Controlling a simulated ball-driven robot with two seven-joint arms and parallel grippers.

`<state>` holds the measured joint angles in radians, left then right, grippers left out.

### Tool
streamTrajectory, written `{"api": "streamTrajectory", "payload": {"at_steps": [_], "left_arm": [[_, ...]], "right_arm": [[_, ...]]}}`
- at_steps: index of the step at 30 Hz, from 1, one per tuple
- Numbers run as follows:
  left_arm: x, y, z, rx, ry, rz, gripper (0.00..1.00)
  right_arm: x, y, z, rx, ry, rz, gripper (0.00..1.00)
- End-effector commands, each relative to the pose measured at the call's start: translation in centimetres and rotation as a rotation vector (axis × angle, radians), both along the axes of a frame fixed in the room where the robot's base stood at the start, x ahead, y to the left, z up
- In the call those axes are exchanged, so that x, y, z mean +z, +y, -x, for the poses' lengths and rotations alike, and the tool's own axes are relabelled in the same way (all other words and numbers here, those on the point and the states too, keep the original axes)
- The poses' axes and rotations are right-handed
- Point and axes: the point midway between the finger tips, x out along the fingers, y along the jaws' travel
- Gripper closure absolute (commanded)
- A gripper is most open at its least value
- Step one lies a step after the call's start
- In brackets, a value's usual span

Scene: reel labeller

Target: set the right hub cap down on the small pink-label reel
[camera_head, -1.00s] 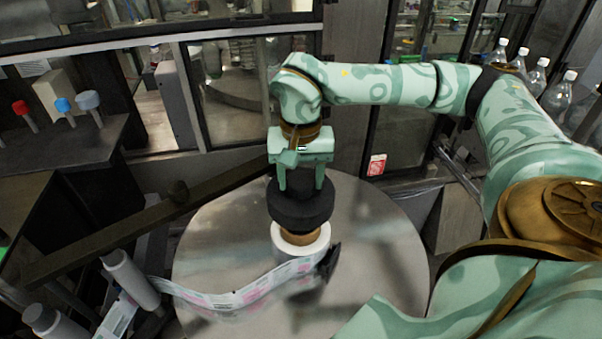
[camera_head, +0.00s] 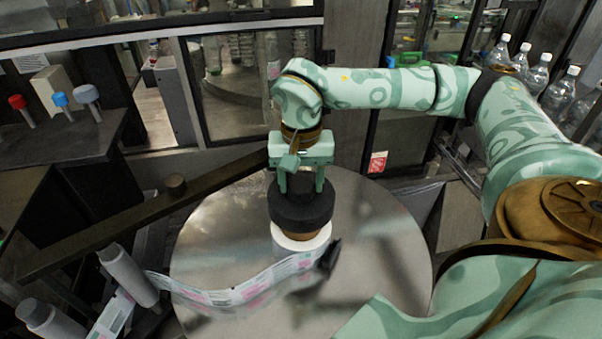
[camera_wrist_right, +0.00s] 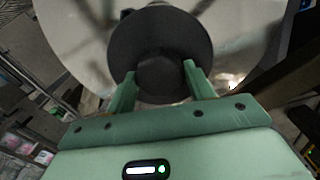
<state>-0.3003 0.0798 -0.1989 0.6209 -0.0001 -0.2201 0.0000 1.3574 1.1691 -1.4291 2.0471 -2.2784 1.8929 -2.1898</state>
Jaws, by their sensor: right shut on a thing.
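The right hub cap is a black stepped disc (camera_head: 301,207) just above the small reel. My right gripper (camera_head: 301,186) is shut on its narrower top from above. In the right wrist view the cap (camera_wrist_right: 160,45) lies between the two fingers (camera_wrist_right: 160,82), its wide flange beyond them. The small pink-label reel (camera_head: 300,244) is white with a brown core, and its strip with pink labels (camera_head: 240,297) runs off to the left. The cap hides the reel's top, so I cannot tell whether they touch. My left gripper is not in view.
The reel stands on a round metal table (camera_head: 385,262). A dark bar (camera_head: 150,212) slants across the left, near the gripper. Grey rollers (camera_head: 128,275) stand at the lower left. Bottles (camera_head: 537,75) stand at the back right.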

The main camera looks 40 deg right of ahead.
Motion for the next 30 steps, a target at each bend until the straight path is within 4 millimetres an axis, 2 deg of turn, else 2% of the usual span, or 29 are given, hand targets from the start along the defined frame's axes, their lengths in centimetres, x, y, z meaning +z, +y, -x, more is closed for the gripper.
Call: {"api": "streamTrajectory", "payload": {"at_steps": [30], "left_arm": [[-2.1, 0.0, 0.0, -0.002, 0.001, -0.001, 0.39]], "right_arm": [[-4.2, 0.0, 0.0, 0.000, 0.000, 0.000, 0.79]]}}
